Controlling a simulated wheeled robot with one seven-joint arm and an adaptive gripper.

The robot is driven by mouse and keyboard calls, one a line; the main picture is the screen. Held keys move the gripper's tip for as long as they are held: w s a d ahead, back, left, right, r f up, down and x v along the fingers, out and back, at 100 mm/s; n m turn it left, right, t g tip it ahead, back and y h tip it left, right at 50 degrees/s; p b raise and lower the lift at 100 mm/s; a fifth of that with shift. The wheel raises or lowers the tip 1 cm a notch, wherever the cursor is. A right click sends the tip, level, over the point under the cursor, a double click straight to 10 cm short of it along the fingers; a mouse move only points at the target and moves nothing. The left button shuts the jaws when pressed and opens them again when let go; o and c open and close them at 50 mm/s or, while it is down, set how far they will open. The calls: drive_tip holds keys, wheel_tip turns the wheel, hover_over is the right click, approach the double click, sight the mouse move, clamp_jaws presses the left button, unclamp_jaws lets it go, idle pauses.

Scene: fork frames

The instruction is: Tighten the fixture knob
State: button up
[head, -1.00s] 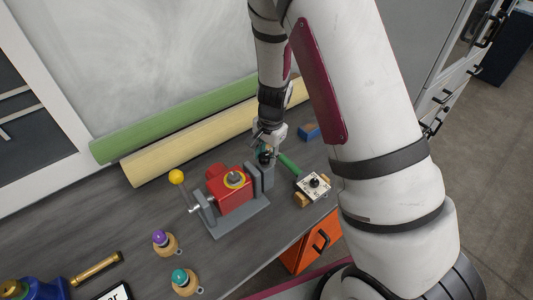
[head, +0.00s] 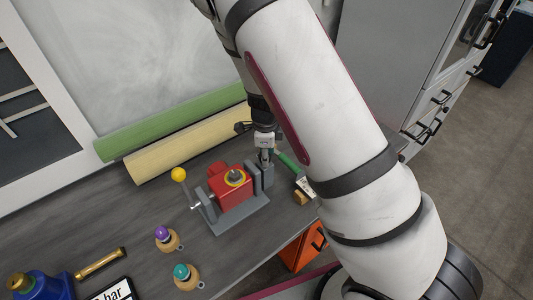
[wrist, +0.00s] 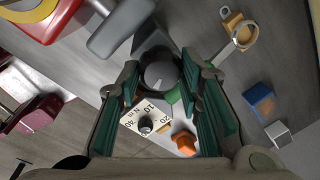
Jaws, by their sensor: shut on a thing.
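My gripper (head: 264,158) points down at the right end of a red and grey vise-like fixture (head: 233,192). In the wrist view its green-padded fingers (wrist: 161,72) stand on either side of a dark knob with a rounded grey top (wrist: 160,74), and are shut on it. The knob stands close to the fixture's grey end block (wrist: 118,28); the fingers hide its sides. In the head view the gripper hides most of the knob.
A dial plate (wrist: 134,119) marked in N m, with a black knob, lies beside the fixture, partly behind my arm in the head view. A green handle (head: 287,159) is near. Purple (head: 162,232) and teal (head: 180,271) knobs stand at front left. Rolls (head: 190,145) lie behind.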

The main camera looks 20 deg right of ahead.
drive_tip(key=shift+w+r+m, duration=0.1)
drive_tip(key=shift+m, duration=2)
drive_tip(key=o, duration=1.1)
drive_tip(key=shift+c, duration=0.2)
drive_tip(key=shift+o, duration=0.6)
drive_tip(key=shift+a, duration=0.1)
drive_tip(key=shift+s+a+r, duration=0.1)
drive_tip(key=shift+r, duration=1.2)
drive_tip(key=shift+s+a+r, duration=0.1)
drive_tip(key=shift+s+r, duration=0.05)
drive_tip(key=shift+r, duration=1.2)
drive_tip(key=shift+s+a+r, duration=0.1)
drive_tip(key=shift+r, duration=1.2)
